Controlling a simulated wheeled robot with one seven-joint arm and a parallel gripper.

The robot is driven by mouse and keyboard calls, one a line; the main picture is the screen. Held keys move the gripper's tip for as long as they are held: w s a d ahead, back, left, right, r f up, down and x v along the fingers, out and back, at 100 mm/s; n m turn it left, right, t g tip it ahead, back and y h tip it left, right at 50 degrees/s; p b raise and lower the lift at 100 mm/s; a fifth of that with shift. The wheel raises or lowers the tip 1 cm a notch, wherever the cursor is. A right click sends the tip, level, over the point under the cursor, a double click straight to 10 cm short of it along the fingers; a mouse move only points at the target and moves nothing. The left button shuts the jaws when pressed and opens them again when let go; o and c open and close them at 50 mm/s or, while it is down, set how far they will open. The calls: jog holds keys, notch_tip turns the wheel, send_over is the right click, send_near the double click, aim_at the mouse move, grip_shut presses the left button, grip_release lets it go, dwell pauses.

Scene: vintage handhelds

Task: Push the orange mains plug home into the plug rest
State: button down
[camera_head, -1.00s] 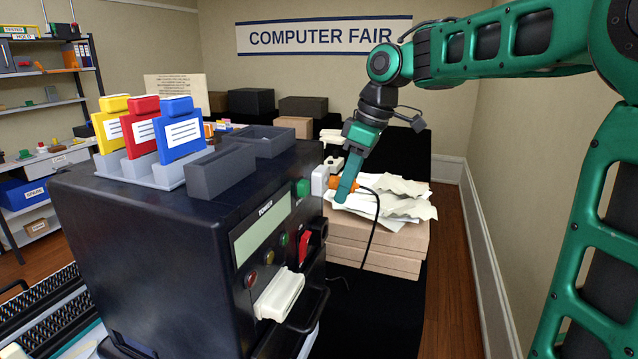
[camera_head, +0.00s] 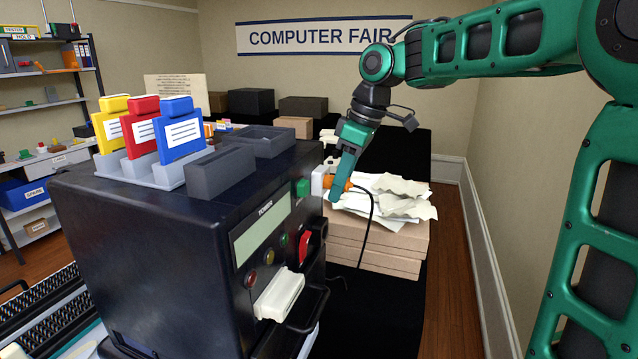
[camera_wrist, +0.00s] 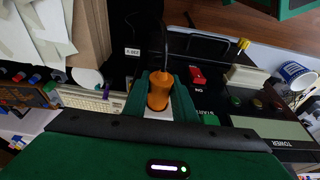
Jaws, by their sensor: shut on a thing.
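The orange mains plug (camera_head: 340,184) is held in my gripper (camera_head: 337,195), at the right side of the black tower case (camera_head: 180,240). In the wrist view the plug (camera_wrist: 160,88) sits between the two green fingers, its black cord running away at the top. The white plug rest (camera_head: 318,180) is fixed on the tower's side near the green block. It also shows in the wrist view (camera_wrist: 157,114), just beyond the plug. The plug's front end is at the rest; the fingers hide how deep it sits.
Cardboard boxes (camera_head: 375,246) with crumpled papers (camera_head: 395,196) lie just right of the plug. A red switch (camera_head: 304,246) and a white handle (camera_head: 279,294) stick out from the tower. Yellow, red and blue cartridges (camera_head: 180,130) stand on top.

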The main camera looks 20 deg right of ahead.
jog(key=shift+w+a, duration=0.2)
jog(key=shift+a, duration=0.1)
jog(key=c, duration=1.4)
grip_release()
jog(key=shift+s+d, duration=0.1)
jog(key=shift+d, duration=0.05)
jog(key=s+d, duration=0.1)
jog(key=d, duration=0.1)
jog(key=s+d, duration=0.2)
jog(key=shift+s+d, duration=0.2)
jog(key=shift+d, duration=0.1)
